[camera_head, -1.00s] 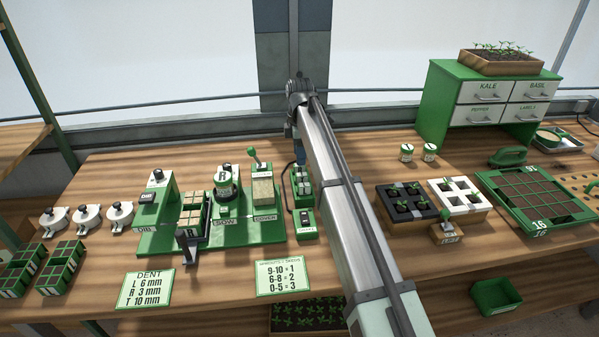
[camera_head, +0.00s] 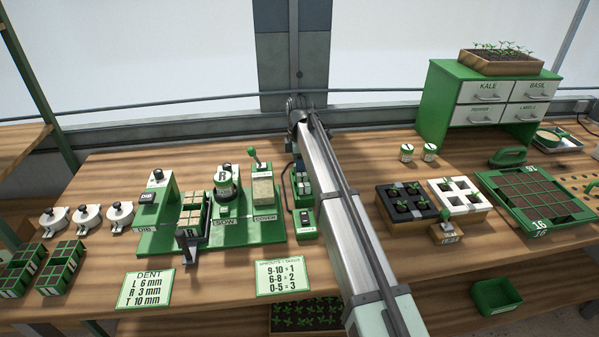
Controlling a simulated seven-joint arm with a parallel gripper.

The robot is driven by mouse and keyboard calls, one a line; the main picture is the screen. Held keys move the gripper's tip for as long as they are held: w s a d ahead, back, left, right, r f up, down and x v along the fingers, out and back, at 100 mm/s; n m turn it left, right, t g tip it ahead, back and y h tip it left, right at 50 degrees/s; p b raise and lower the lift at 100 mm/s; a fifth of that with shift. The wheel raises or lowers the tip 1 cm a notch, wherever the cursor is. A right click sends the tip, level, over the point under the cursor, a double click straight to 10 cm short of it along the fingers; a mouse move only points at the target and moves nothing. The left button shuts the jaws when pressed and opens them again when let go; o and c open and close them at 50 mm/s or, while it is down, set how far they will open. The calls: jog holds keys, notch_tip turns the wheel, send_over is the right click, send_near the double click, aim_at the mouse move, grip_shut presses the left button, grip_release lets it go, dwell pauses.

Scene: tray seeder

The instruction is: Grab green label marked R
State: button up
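A small green rack (camera_head: 303,187) with pale and dark pieces in it stands just left of my arm, behind a small green device (camera_head: 305,224). I cannot read any letter on its pieces. No loose green label marked R can be made out. My arm reaches from the bottom edge to the back of the bench. Its far end bends down behind the forearm near the rack, so my gripper's fingers are hidden and I cannot see what they touch.
The green station board (camera_head: 268,231) with its lever is left of the rack. Sign cards (camera_head: 283,276) lie in front. Right of my arm are a dark seedling tray (camera_head: 385,205), a white one (camera_head: 442,192) and a green drawer cabinet (camera_head: 438,105).

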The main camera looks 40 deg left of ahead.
grip_shut()
jog(key=shift+r, duration=0.1)
